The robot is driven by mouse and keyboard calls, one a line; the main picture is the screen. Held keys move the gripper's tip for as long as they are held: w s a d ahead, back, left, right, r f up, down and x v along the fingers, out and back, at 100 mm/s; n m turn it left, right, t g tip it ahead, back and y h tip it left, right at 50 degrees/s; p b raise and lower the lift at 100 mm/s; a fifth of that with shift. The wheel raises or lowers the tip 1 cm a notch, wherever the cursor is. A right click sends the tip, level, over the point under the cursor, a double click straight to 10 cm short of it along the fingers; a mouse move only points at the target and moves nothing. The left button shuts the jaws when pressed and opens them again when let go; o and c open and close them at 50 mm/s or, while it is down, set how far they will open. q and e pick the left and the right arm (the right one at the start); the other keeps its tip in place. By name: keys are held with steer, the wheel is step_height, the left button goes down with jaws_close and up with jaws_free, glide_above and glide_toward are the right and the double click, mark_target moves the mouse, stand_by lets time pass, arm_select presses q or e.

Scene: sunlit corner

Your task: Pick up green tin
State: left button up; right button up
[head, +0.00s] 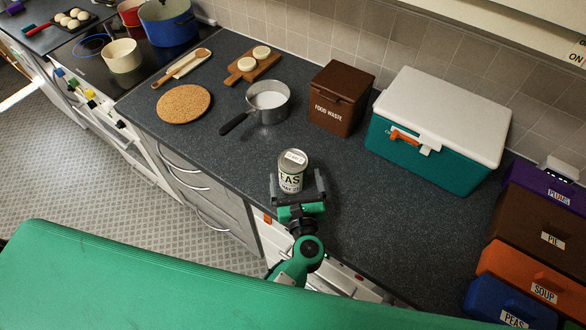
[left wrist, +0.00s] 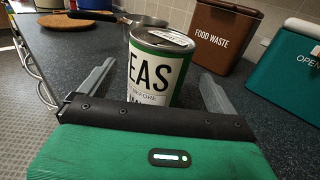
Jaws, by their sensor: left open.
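The green tin (head: 293,168) stands upright on the dark counter near its front edge. It has a green body, a white label reading "EAS" and a small tag on its lid. In the left wrist view the tin (left wrist: 158,68) stands ahead of the gripper, between the lines of the two fingers. My left gripper (head: 298,187) is open, with a finger on each side of the tin's near side; the fingers (left wrist: 157,82) look apart from it. My right gripper is not in view.
A saucepan (head: 268,101), a brown food waste box (head: 340,97) and a teal cool box (head: 438,130) stand behind the tin. A cork mat (head: 184,104) lies at left. Labelled boxes (head: 530,245) line the right. The counter right of the tin is clear.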

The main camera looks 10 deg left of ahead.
mark_target(292, 163)
arm_select(q)
steer(key=shift+w+a+r+p, duration=0.2)
steer(key=shift+w+p, duration=0.1)
steer(key=shift+w, duration=0.2)
steer(key=p+x, duration=0.1)
steer(key=x, duration=0.2)
steer(key=shift+w+a, duration=0.2)
steer(key=shift+w, duration=0.05)
steer(key=shift+w+a+f, duration=0.1)
steer(key=shift+w+a, duration=0.05)
steer(key=shift+w, duration=0.25)
steer(key=shift+c, duration=1.3)
steer(key=c, duration=1.1)
steer(key=shift+c, duration=0.2)
